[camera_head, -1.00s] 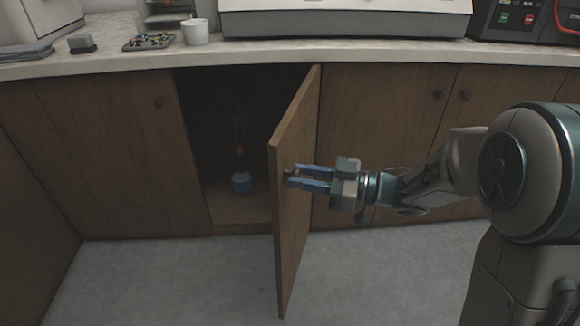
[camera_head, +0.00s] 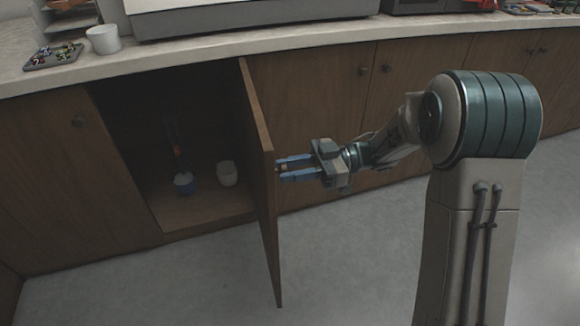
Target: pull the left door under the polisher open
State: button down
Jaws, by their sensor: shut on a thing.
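The brown wooden door (camera_head: 258,165) stands swung far out from the cabinet, seen nearly edge-on. Its opening (camera_head: 130,125) is dark inside. My gripper (camera_head: 282,171) is at the outer face of the door, to its right, with its blue fingers shut on the small door knob (camera_head: 278,169). The fingers hide most of the knob. The large pale machine (camera_head: 240,15) stands on the counter above; only its lower part shows.
Inside the cabinet are a blue-based bottle-like item (camera_head: 184,183) and a white cup (camera_head: 227,173). Closed doors with knobs flank the opening. A white mug (camera_head: 103,40) and a tray (camera_head: 52,56) stand on the counter. The grey floor (camera_head: 350,270) in front is clear.

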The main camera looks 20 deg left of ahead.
jog(key=shift+r, duration=0.1)
jog(key=c, duration=1.1)
grip_release()
jog(key=shift+s, duration=0.1)
jog(key=shift+c, duration=0.2)
jog(key=shift+d, duration=0.1)
jog(key=p+v, duration=0.4)
jog(key=v, duration=0.9)
jog(key=shift+w+d, duration=0.25)
